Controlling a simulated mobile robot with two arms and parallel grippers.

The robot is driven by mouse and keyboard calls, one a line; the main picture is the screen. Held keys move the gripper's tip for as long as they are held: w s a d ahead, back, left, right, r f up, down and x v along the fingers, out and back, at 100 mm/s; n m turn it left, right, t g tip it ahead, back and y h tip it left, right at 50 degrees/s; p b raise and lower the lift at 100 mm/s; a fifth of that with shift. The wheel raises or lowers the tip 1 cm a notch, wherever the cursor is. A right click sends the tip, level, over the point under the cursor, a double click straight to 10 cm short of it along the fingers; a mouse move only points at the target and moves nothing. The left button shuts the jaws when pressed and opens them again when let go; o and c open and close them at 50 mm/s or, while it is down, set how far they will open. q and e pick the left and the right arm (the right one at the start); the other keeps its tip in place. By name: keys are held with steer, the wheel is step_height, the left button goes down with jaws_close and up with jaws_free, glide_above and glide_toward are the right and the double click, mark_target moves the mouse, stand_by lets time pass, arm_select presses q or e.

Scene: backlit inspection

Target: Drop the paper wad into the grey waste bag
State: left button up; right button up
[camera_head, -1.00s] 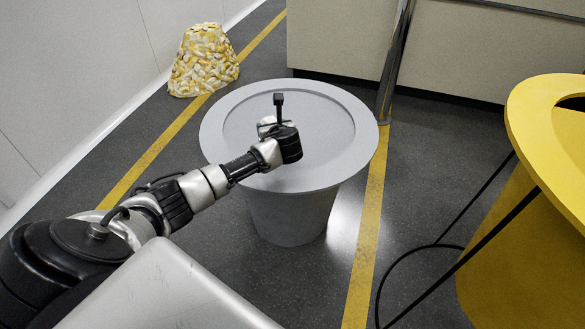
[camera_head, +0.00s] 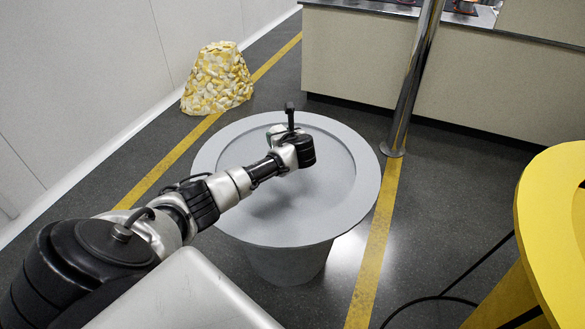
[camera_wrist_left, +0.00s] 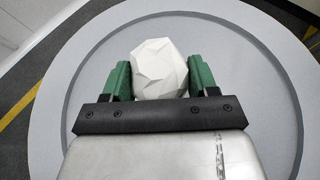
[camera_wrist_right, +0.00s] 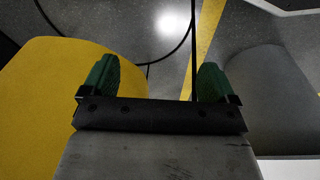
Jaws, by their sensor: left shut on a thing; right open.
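The grey waste bag (camera_head: 365,190) is a round grey container with a wide flat rim, standing on the floor in the middle of the head view. My left gripper (camera_wrist_left: 160,78) is shut on the white, faceted paper wad (camera_wrist_left: 160,68), with green fingers on either side of it. In the left wrist view the wad is over the bag's opening, inside its rim (camera_wrist_left: 48,115). In the head view my left wrist hides the wad. My right gripper (camera_wrist_right: 158,82) is open and empty; it is outside the head view.
A yellow container (camera_head: 548,210) with an opening stands at the right; it also shows in the right wrist view (camera_wrist_right: 50,90). A yellow-and-white patterned mound (camera_head: 217,80) is at the back left. A metal post (camera_head: 412,90) and a counter (camera_head: 360,55) stand behind. Black cables lie on the floor.

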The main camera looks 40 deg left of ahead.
arm_select(q)
step_height(320, 180, down, 2)
steer(key=b, duration=0.2)
steer(key=shift+s+b, duration=0.15)
steer(key=shift+b, duration=0.2)
arm_select(e)
steer(key=b+v, duration=0.3)
steer(key=v, duration=0.7)
arm_select(q)
steer(key=shift+f+b, duration=1.05)
steer(key=shift+f, duration=0.85)
arm_select(e)
steer(key=w+a+r+t+y, duration=0.1)
steer(key=w+a+r+t, duration=0.2)
steer(key=w+t, duration=0.4)
steer(key=shift+w+r+y, duration=0.3)
steer(key=shift+w, duration=0.85)
arm_select(q)
steer(key=o, duration=1)
arm_select(e)
steer(key=shift+d, duration=0.1)
arm_select(q)
steer(key=shift+d, duration=0.15)
